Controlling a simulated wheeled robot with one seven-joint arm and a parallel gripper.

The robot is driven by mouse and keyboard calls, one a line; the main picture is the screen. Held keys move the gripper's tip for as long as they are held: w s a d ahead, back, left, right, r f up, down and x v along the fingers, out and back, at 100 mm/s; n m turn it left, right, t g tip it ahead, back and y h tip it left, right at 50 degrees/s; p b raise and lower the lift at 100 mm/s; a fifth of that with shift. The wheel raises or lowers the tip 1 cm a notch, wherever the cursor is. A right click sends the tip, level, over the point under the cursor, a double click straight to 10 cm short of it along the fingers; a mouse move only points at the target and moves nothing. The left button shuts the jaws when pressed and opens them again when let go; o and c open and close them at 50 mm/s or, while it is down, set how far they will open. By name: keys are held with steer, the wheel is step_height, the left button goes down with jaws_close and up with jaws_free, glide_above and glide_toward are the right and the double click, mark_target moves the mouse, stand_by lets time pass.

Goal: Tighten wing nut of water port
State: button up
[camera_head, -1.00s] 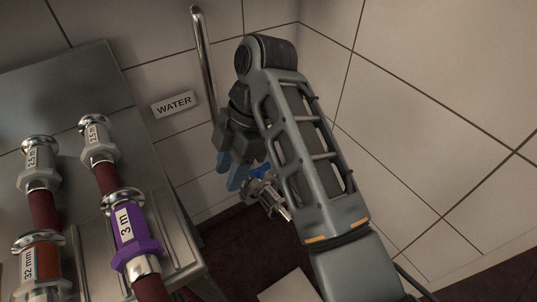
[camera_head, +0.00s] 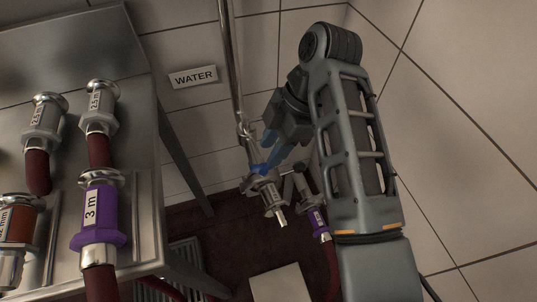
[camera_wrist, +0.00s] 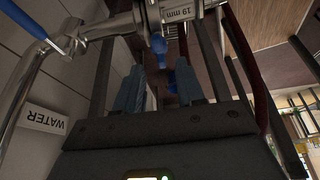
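The water port (camera_head: 268,190) is a metal fitting at the lower end of the steel pipe (camera_head: 229,60), below the WATER sign (camera_head: 193,76). A blue part (camera_head: 257,169) shows on it close to my fingers. In the wrist view the port's metal body (camera_wrist: 178,12) is marked "19 mm" and crosses the top. A blue piece that looks like the wing nut (camera_wrist: 158,46) hangs below it, in line with the gap between my fingers. My gripper (camera_head: 268,152) is at the port; it also shows in the wrist view (camera_wrist: 159,78), open with its blue fingers apart. Contact is unclear.
A steel table (camera_head: 150,235) at left holds several hose couplings, one of them purple (camera_head: 98,215). A hose with a purple band (camera_head: 318,220) is beside the port. Tiled walls stand behind and right.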

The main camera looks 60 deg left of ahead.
mark_target(263, 164)
steer(key=shift+x, duration=2.25)
steer(key=shift+r, duration=0.1)
jaws_close()
